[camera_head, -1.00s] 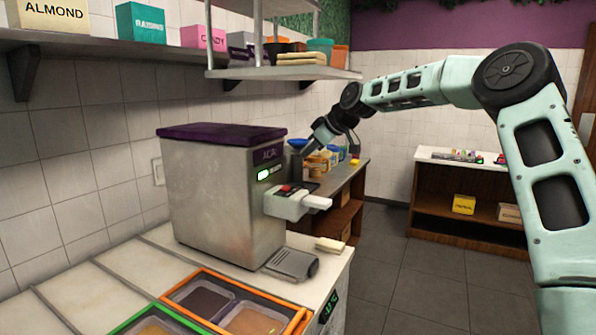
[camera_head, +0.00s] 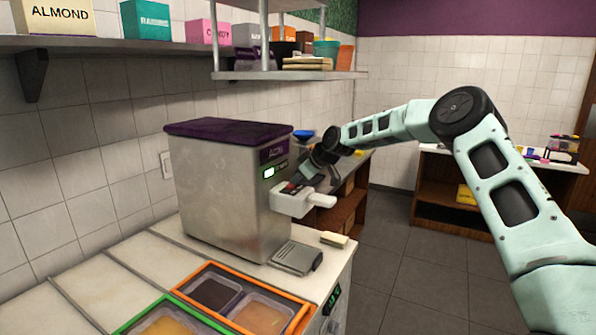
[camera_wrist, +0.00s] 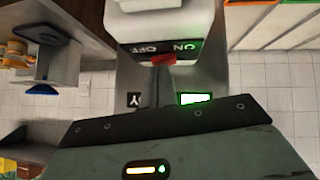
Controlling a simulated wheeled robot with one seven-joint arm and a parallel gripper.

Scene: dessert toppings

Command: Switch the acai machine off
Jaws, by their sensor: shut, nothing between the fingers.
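The acai machine (camera_head: 225,190) is a steel box with a purple lid on the counter. Its small screen (camera_head: 269,172) glows and also shows in the wrist view (camera_wrist: 196,98). A red switch (camera_wrist: 163,60) sits on the machine's protruding front part (camera_head: 305,202), beside the ON and OFF labels. The ON label (camera_wrist: 186,47) is lit green; the OFF label (camera_wrist: 148,48) is dark. My gripper (camera_wrist: 155,80) is shut and empty, its tips close to the red switch. I cannot tell whether they touch it.
A grey drip tray (camera_head: 296,257) and a pale block (camera_head: 334,239) lie on the counter below the dispenser. Topping tubs in an orange frame (camera_head: 300,321) stand in front. A shelf (camera_head: 290,75) hangs above. Open floor lies to the right.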

